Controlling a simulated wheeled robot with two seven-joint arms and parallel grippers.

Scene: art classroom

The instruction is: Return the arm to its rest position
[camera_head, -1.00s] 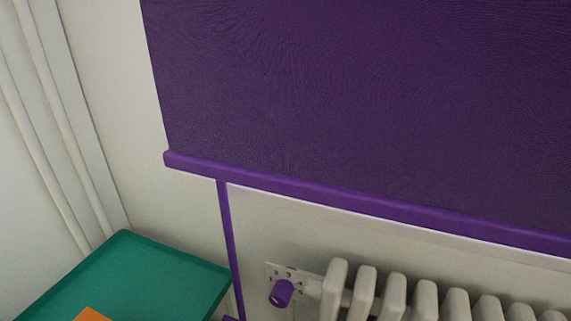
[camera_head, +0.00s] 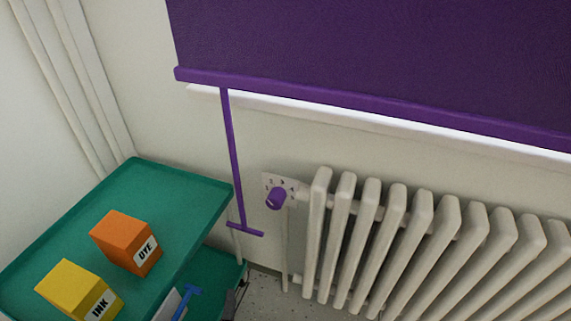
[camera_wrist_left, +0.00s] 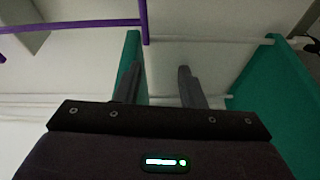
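My left gripper (camera_wrist_left: 159,82) shows in the left wrist view with its two dark fingers apart and nothing between them. The upright purple rod (camera_wrist_left: 143,20) is beyond the fingertips, near the left finger; I cannot tell the exact gap. In the head view, a small dark shape at the lower edge beside the trolley may be part of this gripper, but it is too small to tell. My right gripper is in neither view.
A green trolley (camera_head: 188,190) carries an orange DYE box (camera_head: 123,236) and a yellow INK box (camera_head: 70,283). A purple blind (camera_head: 370,50) hangs above a white radiator (camera_head: 425,240) with a purple knob (camera_head: 276,198). A purple pull rod (camera_head: 234,150) hangs beside the trolley.

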